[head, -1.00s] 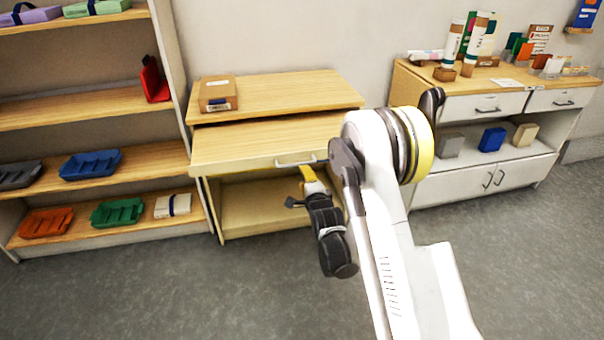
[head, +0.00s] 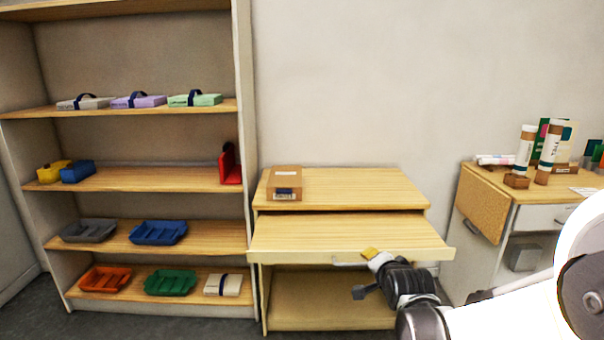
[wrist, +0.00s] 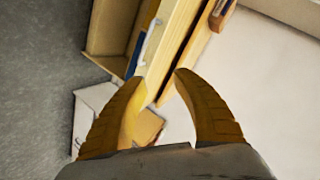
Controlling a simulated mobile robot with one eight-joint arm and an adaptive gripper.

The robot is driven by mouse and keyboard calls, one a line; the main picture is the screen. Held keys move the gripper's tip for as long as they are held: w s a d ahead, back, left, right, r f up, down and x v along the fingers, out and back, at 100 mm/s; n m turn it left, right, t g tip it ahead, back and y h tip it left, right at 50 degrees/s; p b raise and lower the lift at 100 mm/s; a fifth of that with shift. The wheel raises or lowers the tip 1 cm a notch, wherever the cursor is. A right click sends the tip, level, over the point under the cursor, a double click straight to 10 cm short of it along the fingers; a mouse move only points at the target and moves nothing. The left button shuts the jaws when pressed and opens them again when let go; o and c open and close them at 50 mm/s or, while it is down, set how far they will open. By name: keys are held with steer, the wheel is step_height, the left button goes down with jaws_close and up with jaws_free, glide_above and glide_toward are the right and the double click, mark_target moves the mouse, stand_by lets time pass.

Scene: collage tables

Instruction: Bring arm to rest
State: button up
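My gripper (head: 371,254) is in front of the pulled-out board of the low wooden table (head: 340,240), near its front handle (head: 350,263). In the wrist view my gripper (wrist: 160,75) shows two yellow fingers spread apart with nothing between them. The table's edge lies beyond the fingertips. My arm reaches in from the right in the head view. I cannot tell whether the gripper touches the handle.
A cardboard box (head: 285,184) sits on the table top. A shelf unit (head: 130,185) with trays and packs stands left. A cabinet (head: 480,215) with tubes on it stands right. Grey floor (wrist: 35,80) shows in the wrist view.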

steer(key=s+r+n+g, duration=0.2)
steer(key=s+n+g, duration=0.3)
steer(key=s, duration=2.6)
steer(key=n, duration=0.6)
steer(key=shift+s+r, duration=0.15)
steer(key=shift+s, duration=0.15)
stand_by(1.2)
